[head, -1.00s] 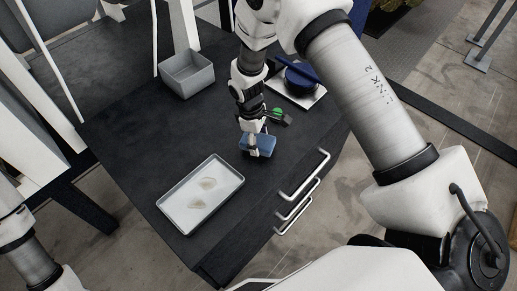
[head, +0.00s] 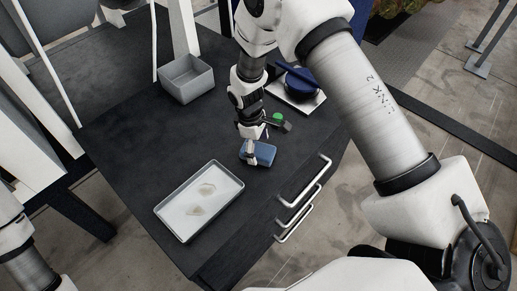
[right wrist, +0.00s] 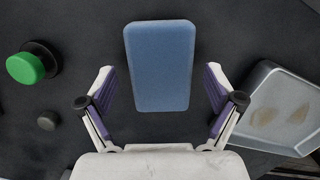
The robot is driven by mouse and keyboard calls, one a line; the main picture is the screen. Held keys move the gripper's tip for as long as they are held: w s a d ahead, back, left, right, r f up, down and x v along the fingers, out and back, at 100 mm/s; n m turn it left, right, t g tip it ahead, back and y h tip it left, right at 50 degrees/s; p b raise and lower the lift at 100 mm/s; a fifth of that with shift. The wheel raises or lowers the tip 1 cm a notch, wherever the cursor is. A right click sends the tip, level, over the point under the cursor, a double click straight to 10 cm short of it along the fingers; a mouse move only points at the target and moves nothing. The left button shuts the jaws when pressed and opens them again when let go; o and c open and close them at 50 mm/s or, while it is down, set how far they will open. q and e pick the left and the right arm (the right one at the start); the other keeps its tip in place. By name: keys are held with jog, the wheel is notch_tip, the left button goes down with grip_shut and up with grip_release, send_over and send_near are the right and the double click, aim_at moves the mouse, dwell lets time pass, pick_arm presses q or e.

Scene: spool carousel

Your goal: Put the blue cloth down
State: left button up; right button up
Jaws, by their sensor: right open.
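The blue cloth (head: 264,150), a thick rounded block, lies flat on the dark tabletop beside the grey tray (head: 166,216). In the right wrist view the cloth (right wrist: 160,65) is between and ahead of the fingers, with a gap on each side. My right gripper (head: 253,160) is at the cloth, open; its spread fingers (right wrist: 160,78) hold nothing. The tray has two pale stains on its floor and also shows in the right wrist view (right wrist: 262,82). Part of my left arm is at the lower left; its gripper is out of view.
A grey open bin (head: 187,80) stands at the back left. A green button (head: 278,117) is just behind the cloth. A dark blue item (head: 299,80) sits on a pale plate at the back right. Drawer handles (head: 303,190) stick out from the front edge. Bare tabletop lies left of my gripper.

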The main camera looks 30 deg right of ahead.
notch_tip(320, 180, up, 11)
jog(key=w+a, duration=0.1)
jog(key=shift+w, duration=0.15)
jog(key=shift+f, duration=0.1)
